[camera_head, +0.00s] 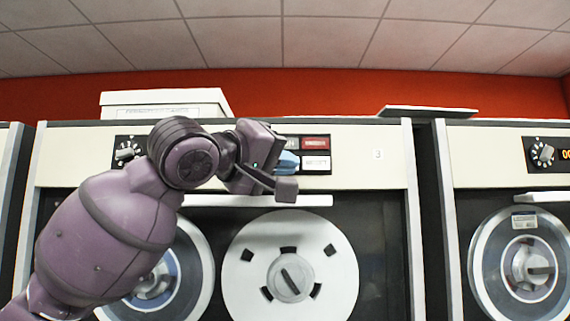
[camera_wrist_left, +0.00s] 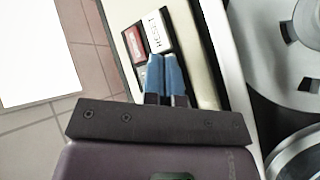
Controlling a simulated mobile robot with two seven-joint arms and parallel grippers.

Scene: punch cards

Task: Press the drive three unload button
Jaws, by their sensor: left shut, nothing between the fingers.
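The tape drive marked 3 (camera_head: 378,154) fills the middle of the head view. Its button panel has a red button (camera_head: 316,142) and a white button (camera_head: 316,162) on the right side. The wrist view shows the red button (camera_wrist_left: 135,42) and the white button (camera_wrist_left: 158,30) too; I cannot tell which button is unload. My left gripper (camera_head: 288,160) is shut and empty, its blue fingertips at the panel. In the wrist view the fingertips (camera_wrist_left: 164,62) lie against the panel area beside the white button; I cannot tell whether they touch. Other buttons are partly hidden behind the gripper.
A rotary knob (camera_head: 127,151) sits left of the panel. A white tape reel (camera_head: 290,270) is below, under a pale ledge (camera_head: 262,200). Another drive (camera_head: 500,165) stands to the right. A white box (camera_head: 165,104) rests on top.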

